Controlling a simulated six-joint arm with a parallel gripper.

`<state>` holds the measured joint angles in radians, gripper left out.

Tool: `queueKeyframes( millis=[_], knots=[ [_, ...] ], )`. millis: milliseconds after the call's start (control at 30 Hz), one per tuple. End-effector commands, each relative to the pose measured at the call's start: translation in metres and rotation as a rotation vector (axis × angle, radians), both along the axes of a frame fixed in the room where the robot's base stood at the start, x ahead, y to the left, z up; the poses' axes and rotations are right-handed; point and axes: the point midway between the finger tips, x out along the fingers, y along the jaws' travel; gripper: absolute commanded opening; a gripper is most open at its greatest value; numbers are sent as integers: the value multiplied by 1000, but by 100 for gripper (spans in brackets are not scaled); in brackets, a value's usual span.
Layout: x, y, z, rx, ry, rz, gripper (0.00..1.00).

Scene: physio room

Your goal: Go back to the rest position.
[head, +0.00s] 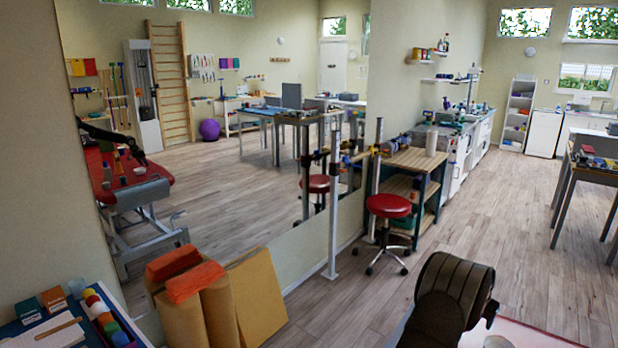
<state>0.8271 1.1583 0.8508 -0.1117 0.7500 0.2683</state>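A large dark, ribbed, rounded shape at the bottom right looks like a part of my own arm. My gripper's fingers do not show directly, and the lower part of the arm is cut off by the frame's edge. In the big wall mirror (245,215) at the left, a small dark arm shows bent over a red-topped table. Its end is too small there to tell whether the gripper is open or shut.
A red stool (388,206) stands by a wooden shelf bench (416,159). Orange-topped rolls (196,285) and a tan board (256,298) stand at the mirror's foot. A tray of coloured items (128,338) is at bottom left. The wooden floor (505,215) is clear at centre right.

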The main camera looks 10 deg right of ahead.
Motion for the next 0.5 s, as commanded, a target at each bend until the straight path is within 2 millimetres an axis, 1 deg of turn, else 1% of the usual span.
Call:
queueKeyframes(
  millis=[33,100,200,333,500],
  knots=[
    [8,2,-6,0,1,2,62],
    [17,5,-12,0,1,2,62],
    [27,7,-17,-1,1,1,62],
    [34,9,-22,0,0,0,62],
    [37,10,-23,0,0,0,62]
  ],
)
